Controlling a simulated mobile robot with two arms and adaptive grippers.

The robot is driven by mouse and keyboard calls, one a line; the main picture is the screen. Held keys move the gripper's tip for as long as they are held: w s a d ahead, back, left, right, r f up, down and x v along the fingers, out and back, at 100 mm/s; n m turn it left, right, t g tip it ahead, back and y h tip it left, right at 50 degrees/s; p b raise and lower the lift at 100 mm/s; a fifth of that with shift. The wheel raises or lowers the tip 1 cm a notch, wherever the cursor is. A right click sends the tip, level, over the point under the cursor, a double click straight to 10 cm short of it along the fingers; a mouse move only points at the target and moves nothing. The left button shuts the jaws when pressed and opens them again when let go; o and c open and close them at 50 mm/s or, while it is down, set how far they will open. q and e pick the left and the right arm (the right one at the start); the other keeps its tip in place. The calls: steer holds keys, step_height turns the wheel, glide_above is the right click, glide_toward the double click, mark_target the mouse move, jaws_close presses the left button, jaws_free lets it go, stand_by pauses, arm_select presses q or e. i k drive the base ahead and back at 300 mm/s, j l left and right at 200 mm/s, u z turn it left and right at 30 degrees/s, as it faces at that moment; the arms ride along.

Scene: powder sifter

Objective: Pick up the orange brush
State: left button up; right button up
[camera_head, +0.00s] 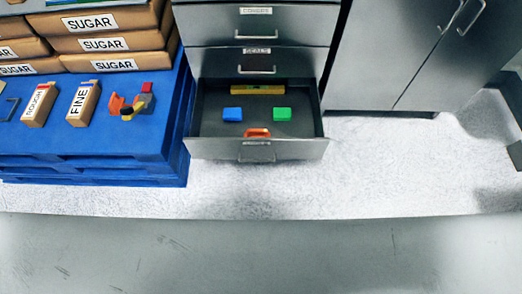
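An orange object (257,132) lies at the front of the open bottom drawer, partly hidden by the drawer's front wall. Other orange pieces (116,104) lie on the blue pallet, next to a small black and yellow item (128,111) and a grey and red item (146,97). Both are too small to tell for sure which is the orange brush. Neither of my grippers is in view.
The open drawer (318,148) also holds a blue block (233,114), a green block (281,114) and a yellow level-like bar (258,89). Sugar bags (112,44) and ROUGH and FINE packages stand on the blue pallet (40,150). White floor (400,170) is clear at right.

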mark_target(250, 132)
steer(key=i+j+z, duration=0.15)
steer(key=j, duration=0.3)
steer(key=i+j+z, duration=0.15)
steer(key=j, duration=0.25)
steer(key=i+j+z, duration=0.15)
steer(key=j, duration=0.3)
steer(key=j+z, duration=0.15)
steer(key=j, duration=0.3)
